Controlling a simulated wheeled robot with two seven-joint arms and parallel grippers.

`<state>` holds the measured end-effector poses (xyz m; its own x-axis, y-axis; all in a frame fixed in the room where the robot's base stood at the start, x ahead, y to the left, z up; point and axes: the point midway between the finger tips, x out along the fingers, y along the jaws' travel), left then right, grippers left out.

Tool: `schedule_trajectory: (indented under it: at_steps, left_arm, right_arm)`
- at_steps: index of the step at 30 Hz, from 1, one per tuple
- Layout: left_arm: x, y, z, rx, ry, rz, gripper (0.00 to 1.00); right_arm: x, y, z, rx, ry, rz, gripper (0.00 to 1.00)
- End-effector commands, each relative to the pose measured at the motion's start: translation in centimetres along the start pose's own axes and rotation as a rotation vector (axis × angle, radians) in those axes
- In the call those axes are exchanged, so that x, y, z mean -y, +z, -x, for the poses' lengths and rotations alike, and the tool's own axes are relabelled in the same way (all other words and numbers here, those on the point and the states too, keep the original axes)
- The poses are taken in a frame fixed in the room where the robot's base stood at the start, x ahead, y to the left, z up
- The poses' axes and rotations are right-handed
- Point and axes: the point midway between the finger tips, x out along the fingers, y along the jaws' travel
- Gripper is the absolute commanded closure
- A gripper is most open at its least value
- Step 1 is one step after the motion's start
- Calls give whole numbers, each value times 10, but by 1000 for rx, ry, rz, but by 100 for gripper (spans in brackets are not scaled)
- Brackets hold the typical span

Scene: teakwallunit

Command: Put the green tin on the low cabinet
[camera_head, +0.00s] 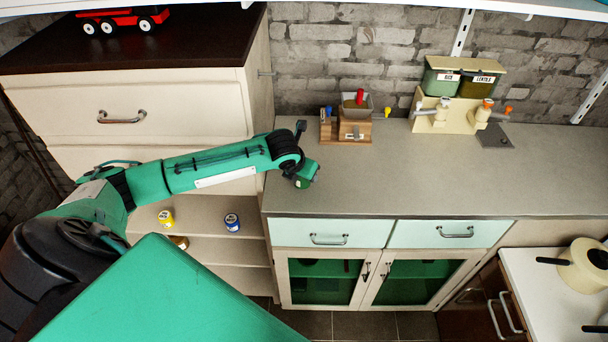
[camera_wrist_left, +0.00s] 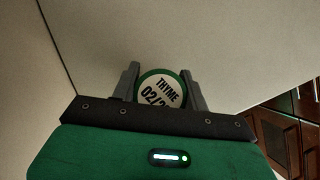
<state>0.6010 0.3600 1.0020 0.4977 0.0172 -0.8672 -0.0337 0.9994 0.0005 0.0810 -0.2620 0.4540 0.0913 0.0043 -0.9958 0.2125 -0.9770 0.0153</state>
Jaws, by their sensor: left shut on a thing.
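The green tin (camera_wrist_left: 161,91) shows in the left wrist view as a round white lid with a green rim, printed THYME. It sits between the two grey fingers of my left gripper (camera_head: 304,183), which is shut on it. In the head view the gripper is over the front left part of the grey top of the low cabinet (camera_head: 400,178), and the tin is hard to make out against the green gripper. I cannot tell whether the tin touches the top. The cabinet has pale mint drawers and glass doors. My right gripper is not in view.
A wooden grinder (camera_head: 354,132) and a cream dispenser (camera_head: 440,112) stand at the back of the top; its middle is clear. A dark-topped drawer unit (camera_head: 190,45) rises at left. A yellow tin (camera_head: 166,217) and a blue tin (camera_head: 232,222) stand on its open shelf.

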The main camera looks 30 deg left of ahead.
Motion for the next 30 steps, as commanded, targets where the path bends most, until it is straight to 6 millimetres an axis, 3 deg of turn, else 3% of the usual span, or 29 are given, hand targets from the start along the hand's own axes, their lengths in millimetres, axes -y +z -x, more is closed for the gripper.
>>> schedule_trajectory:
  at_steps: [4, 11, 12, 15, 25, 30]
  left_arm:
    - [0, -8, -13, -1, 0, 1, 79]
    - [0, -8, -14, -1, 0, 0, 79]
    - [0, -9, -14, -1, 0, 0, 53]
    - [0, -9, -14, -1, 0, 0, 34]
    - [0, -8, -12, 0, 0, 0, 33]
    - [0, -8, 5, 2, 0, -1, 33]
  right_arm:
    - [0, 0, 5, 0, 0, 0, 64]
    - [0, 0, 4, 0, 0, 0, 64]
    - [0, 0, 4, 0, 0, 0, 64]
    - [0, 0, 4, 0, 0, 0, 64]
    - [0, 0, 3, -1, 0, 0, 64]
    - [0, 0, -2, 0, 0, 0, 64]
